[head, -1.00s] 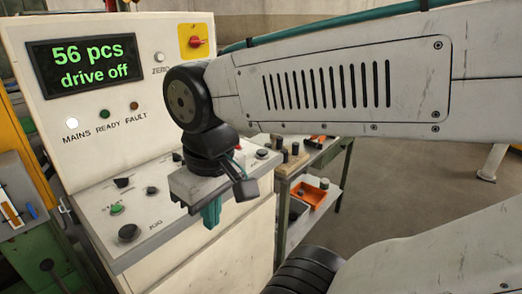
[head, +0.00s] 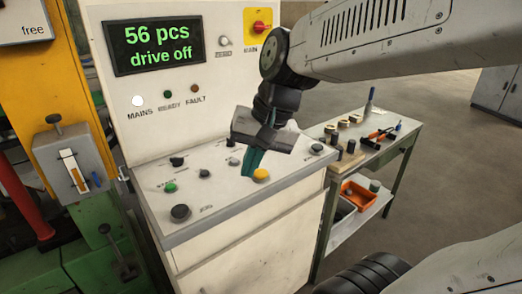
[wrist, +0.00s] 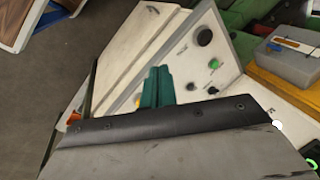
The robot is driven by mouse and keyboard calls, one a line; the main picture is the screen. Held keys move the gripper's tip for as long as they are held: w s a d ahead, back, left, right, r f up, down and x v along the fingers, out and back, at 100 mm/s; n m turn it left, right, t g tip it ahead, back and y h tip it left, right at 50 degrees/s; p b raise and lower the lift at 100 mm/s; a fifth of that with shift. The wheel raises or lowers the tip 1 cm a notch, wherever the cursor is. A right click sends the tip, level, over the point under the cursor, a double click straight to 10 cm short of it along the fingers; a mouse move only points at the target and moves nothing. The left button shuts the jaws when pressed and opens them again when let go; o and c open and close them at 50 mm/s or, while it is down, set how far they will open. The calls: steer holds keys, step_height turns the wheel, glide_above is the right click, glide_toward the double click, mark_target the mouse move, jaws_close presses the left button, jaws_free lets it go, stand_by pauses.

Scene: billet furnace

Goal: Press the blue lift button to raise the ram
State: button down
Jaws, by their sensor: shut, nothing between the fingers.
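The control console's sloped panel (head: 222,204) carries a green button (head: 170,187), a large black knob (head: 180,212), a yellow button (head: 261,175) and several dark controls. I cannot make out a clearly blue lift button in the head view; my gripper covers part of the panel. In the wrist view a small dark control (wrist: 212,90) looks bluish, but I cannot tell what it is. My gripper (head: 251,170) points down over the panel, its teal fingers shut and empty, close to the yellow button in the picture. Contact is unclear. The ram is not identifiable.
The upright display (head: 158,46) reads "56 pcs, drive off"; the white mains lamp (head: 137,101) is lit. A red switch on yellow (head: 260,25) sits upper right. A side table (head: 395,140) with small parts stands right of the console. A grey box (head: 74,160) is at left.

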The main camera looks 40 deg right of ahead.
steer(key=w+d+m+t+y, duration=0.1)
steer(key=w+d+m+t, duration=0.1)
steer(key=w+d+m, duration=0.45)
steer(key=w+d+m+t, duration=0.2)
steer(key=w+m, duration=0.2)
steer(key=w, duration=0.5)
steer(key=w+d+f+m+t+h, duration=0.1)
steer(key=w+d+f+m+t, duration=0.1)
steer(key=w+d+m, duration=0.6)
steer(key=d+f, duration=0.1)
steer(key=d, duration=0.3)
steer(key=shift+h, duration=0.3)
steer(key=shift+w+f, duration=0.1)
steer(key=shift+f, duration=0.05)
steer(key=shift+f, duration=4.3)
steer(key=shift+f, duration=0.45)
